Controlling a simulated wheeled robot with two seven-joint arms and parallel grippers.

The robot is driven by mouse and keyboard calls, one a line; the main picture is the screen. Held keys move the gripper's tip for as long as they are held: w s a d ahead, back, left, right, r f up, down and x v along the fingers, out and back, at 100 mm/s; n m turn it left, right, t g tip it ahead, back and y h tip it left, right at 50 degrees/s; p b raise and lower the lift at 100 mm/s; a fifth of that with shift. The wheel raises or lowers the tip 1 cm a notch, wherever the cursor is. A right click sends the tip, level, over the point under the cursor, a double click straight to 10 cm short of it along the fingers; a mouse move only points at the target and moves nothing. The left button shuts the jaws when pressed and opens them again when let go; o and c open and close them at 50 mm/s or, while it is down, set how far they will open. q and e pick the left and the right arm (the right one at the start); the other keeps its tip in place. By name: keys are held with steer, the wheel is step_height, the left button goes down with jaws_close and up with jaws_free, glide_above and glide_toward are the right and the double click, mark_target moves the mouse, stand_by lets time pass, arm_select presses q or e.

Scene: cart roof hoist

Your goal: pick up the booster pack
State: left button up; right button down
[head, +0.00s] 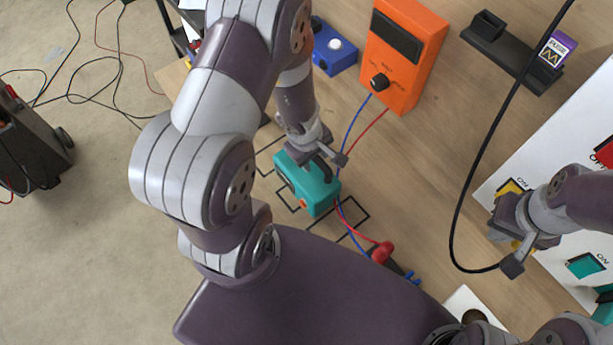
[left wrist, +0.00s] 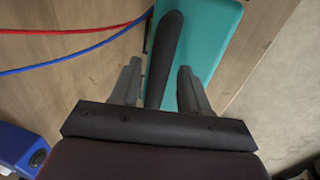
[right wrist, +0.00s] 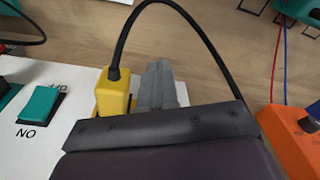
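The booster pack, a teal box (head: 318,195) with a black handle, lies on the wooden floor near the middle of the head view. In the left wrist view its teal top (left wrist: 216,35) and its black handle (left wrist: 168,50) show. My left gripper (head: 325,160) is open over it. Its fingers (left wrist: 160,85) stand on either side of the handle, with gaps visible. My right gripper (head: 512,235) is at the white panel. Its fingers (right wrist: 157,85) look shut together, with nothing seen between them, beside a yellow plug (right wrist: 114,95) with a black cable.
An orange meter (head: 404,60) and a blue box (head: 333,48) stand beyond the pack. Red and blue leads run beside it to a red clamp (head: 381,252). The white panel (head: 560,135) with coloured switches is at right. A black cable (head: 483,150) loops between.

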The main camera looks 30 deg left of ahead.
arm_select(q)
steer(key=shift+w, duration=0.15)
jaws_close()
